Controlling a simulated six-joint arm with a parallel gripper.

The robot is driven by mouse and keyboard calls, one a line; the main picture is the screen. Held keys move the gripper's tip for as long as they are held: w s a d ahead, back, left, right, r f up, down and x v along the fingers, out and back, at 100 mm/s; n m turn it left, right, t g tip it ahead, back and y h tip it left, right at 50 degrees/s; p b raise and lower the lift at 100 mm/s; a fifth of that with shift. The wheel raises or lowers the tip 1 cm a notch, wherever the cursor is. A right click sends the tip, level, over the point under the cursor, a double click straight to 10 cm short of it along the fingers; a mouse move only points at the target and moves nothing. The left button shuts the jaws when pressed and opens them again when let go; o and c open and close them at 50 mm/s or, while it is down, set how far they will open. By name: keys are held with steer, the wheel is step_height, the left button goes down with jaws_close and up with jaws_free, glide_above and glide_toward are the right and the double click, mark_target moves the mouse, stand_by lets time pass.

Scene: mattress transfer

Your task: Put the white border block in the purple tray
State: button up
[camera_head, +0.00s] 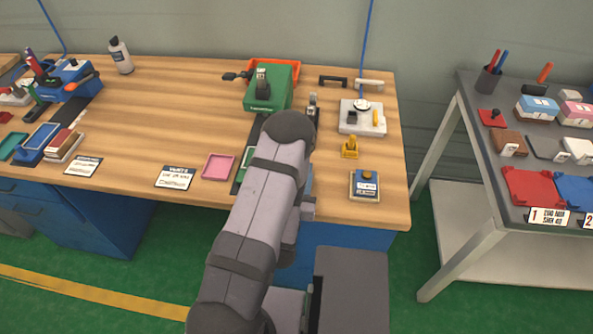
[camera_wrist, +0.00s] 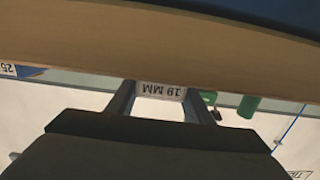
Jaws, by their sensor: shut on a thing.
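My gripper (camera_wrist: 161,95) shows in the wrist view with a finger on each side of a pale block (camera_wrist: 160,90), taken as the white border block. It is shut on this block, whose near face reads "19 MM" upside down. The rest of the block is hidden. In the head view my arm covers the gripper and the block. The purple tray (camera_head: 219,167), pinkish and apparently empty, lies near the front of the wooden bench, left of my arm.
A green tray (camera_head: 239,181) is partly hidden by my arm, beside the purple one. A white card (camera_head: 175,178) lies left. A green machine (camera_head: 268,88) stands behind. The wooden bench (camera_head: 160,120) is clear at centre left.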

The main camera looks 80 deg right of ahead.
steer(key=shift+f, duration=0.15)
steer(key=o, duration=1.2)
steer(key=shift+r, duration=0.2)
steer(key=shift+a+f+b, duration=0.1)
steer(key=shift+a+b, duration=0.6)
steer(key=shift+a, duration=1.3)
steer(key=shift+r, duration=0.2)
